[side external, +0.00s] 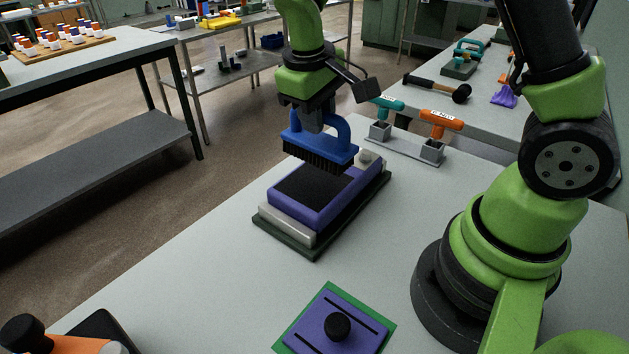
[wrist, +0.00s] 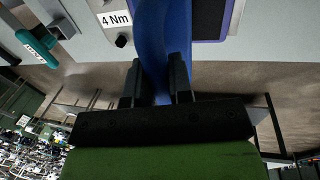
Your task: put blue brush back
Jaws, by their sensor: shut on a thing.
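The blue brush (side external: 346,147) has a blue arched handle and dark bristles pointing down. My gripper (side external: 311,122) is shut on its handle from above. In the wrist view the blue handle (wrist: 151,40) runs up between the two dark fingers of my gripper (wrist: 157,88); the bristles are out of sight there. In the side view the brush is over the back part of a purple block (side external: 318,217) with a black top pad (side external: 305,190). I cannot tell whether the bristles touch it.
The block sits on a dark green base (side external: 290,246). Teal (side external: 388,102) and orange (side external: 440,119) T-handled tools stand in a grey holder behind, right. A purple plate with a black knob (side external: 337,326) lies in front. An orange object (side external: 75,343) is front left. The tabletop between is clear.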

